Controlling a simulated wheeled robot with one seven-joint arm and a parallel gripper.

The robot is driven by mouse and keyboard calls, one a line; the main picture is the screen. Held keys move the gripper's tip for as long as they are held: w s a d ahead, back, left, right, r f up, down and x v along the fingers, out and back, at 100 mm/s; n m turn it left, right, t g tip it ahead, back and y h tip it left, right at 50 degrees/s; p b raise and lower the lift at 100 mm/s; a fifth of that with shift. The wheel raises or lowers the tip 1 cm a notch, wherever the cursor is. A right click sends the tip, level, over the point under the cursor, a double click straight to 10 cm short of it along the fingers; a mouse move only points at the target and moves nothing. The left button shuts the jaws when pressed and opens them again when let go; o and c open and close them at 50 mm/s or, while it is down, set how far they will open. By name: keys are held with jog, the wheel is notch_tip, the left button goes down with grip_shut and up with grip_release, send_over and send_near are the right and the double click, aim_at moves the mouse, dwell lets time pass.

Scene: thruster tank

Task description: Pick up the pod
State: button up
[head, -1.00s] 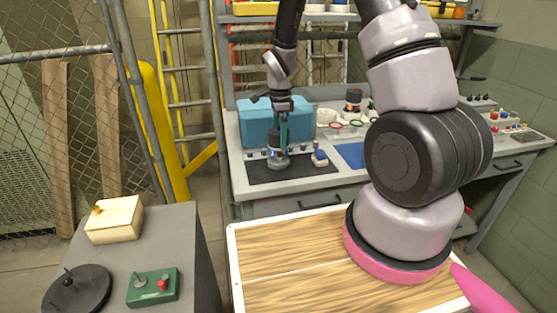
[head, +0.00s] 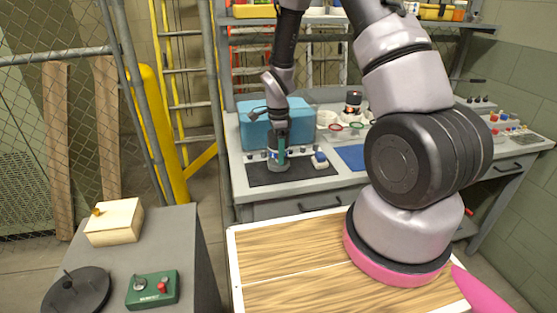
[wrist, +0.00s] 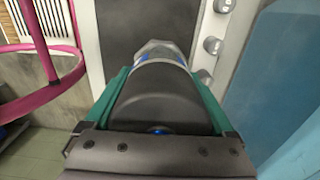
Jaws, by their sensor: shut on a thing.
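The pod stands upright on the dark mat (head: 300,172) at the front left of the far workbench; its pale base (head: 278,166) shows below my gripper. My gripper (head: 279,150) points down over it and is shut on it. In the wrist view, the green fingers of my gripper (wrist: 158,100) lie on both sides of the pod (wrist: 160,95), which has a dark grey body and a silver end with blue marks. The pod's base appears to touch the mat; I cannot tell of any gap.
A blue case (head: 255,130) stands close behind my gripper. A small white block with a blue top (head: 320,160) sits to the right on the mat. Small knobs line the mat's back edge. A blue mat (head: 350,156) lies farther right.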

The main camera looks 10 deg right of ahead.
notch_tip(320, 180, up, 10)
jog(key=shift+r, duration=0.1)
dwell(0.4)
dwell(0.8)
